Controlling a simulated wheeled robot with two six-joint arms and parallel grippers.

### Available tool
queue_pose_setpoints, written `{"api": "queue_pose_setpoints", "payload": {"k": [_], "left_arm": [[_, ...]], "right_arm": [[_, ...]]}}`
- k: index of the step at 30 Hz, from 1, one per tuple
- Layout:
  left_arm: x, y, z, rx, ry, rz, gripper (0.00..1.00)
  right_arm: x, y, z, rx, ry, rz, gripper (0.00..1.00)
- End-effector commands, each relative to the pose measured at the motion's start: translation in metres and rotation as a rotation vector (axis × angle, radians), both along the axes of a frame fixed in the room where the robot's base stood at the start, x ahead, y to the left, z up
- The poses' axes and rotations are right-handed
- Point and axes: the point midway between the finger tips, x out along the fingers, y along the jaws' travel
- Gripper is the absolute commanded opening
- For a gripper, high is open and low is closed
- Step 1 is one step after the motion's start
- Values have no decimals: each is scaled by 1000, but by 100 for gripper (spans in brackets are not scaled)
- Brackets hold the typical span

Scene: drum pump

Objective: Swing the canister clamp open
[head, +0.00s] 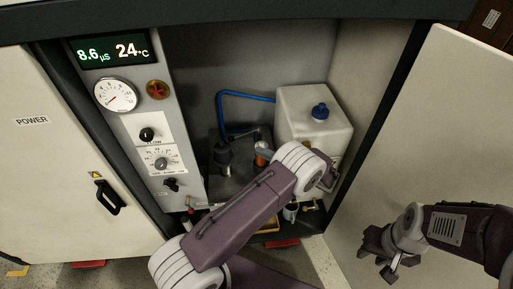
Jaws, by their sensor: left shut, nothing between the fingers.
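The white canister (300,100) with a blue cap (320,111) stands upright at the right of the cabinet's inside. My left arm reaches across the opening, and its wrist covers the canister's lower front. My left gripper (328,182) is just beyond the wrist, in front of the canister's lower right; it is shut and empty. I cannot make out the canister clamp; that area is largely hidden by my arm, and I cannot tell whether the gripper touches it. My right gripper (381,266) is at the lower right, in front of the open right door, with its fingers apart and empty.
A panel with a display (113,50), gauge (116,94) and knobs stands left of the opening. A dark pump (222,158) with a blue hose (247,95) sits left of the canister. The left door (60,140) and right door (430,130) flank the opening.

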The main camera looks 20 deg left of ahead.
Motion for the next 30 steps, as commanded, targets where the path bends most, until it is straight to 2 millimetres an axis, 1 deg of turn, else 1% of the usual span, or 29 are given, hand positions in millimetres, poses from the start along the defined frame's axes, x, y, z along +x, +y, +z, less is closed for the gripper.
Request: {"api": "queue_pose_setpoints", "payload": {"k": [1, 9, 12, 15, 21, 30], "left_arm": [[3, 12, -3, 1, 1, 5, 0], [19, 67, -14, 1, 0, 4, 0], [24, 85, -18, 1, 0, 3, 0], [28, 97, -21, 1, 0, 2, 0], [32, 108, -22, 1, 1, 0, 0], [32, 109, -22, 1, 1, 0, 0]], "right_arm": [[0, 0, -2, 0, 0, 0, 35], [0, 0, -6, 0, 0, 0, 35], [0, 0, -8, 0, 0, 0, 35], [0, 0, -9, 0, 0, 0, 35], [0, 0, -10, 0, 0, 0, 35], [0, 0, -10, 0, 0, 0, 35]]}}
